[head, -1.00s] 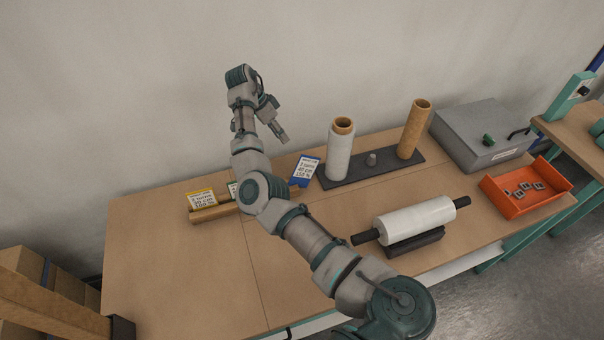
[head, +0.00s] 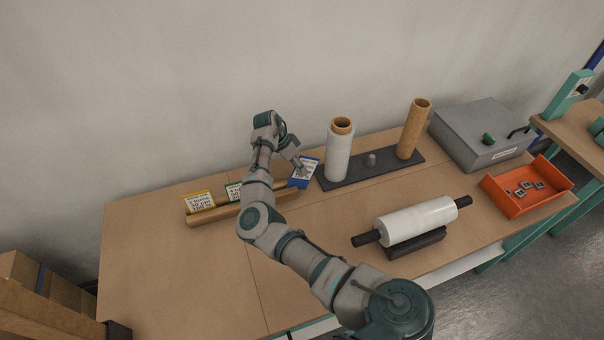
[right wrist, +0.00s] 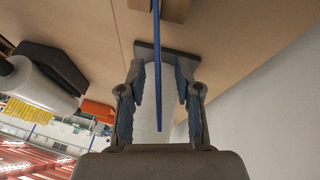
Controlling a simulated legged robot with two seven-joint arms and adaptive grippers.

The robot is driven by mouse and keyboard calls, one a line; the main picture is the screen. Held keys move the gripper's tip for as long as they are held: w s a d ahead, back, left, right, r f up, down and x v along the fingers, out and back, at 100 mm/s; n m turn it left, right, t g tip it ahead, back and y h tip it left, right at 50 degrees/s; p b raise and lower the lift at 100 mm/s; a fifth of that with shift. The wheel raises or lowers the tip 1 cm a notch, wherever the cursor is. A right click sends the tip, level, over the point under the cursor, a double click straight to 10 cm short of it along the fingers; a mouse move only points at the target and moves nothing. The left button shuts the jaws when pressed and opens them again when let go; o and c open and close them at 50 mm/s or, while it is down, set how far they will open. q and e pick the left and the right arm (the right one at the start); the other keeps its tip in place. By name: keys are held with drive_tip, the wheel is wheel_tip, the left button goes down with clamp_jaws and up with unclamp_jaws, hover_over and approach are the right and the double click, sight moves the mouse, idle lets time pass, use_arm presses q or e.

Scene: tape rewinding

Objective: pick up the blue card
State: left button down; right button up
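The blue card (head: 305,176), white with a blue border and printed text, stands tilted at the right end of a wooden card holder (head: 228,213). My right gripper (head: 299,164) is at the card's upper part and hides some of it. In the right wrist view the blue card (right wrist: 157,62) shows edge-on as a thin blue strip between the two fingers. The right gripper (right wrist: 161,88) is open there, with a gap on both sides of the card. My left gripper is not in view.
A yellow card (head: 199,201) and a green card (head: 234,191) stand in the same holder. Just right of the blue card is a dark base (head: 345,179) with a white roll (head: 340,152) and a brown roll (head: 414,130). The wall is close behind; the table's front left is clear.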

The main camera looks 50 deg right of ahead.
drive_tip(key=shift+x, duration=1)
clamp_jaws()
drive_tip(key=shift+r, duration=0.1)
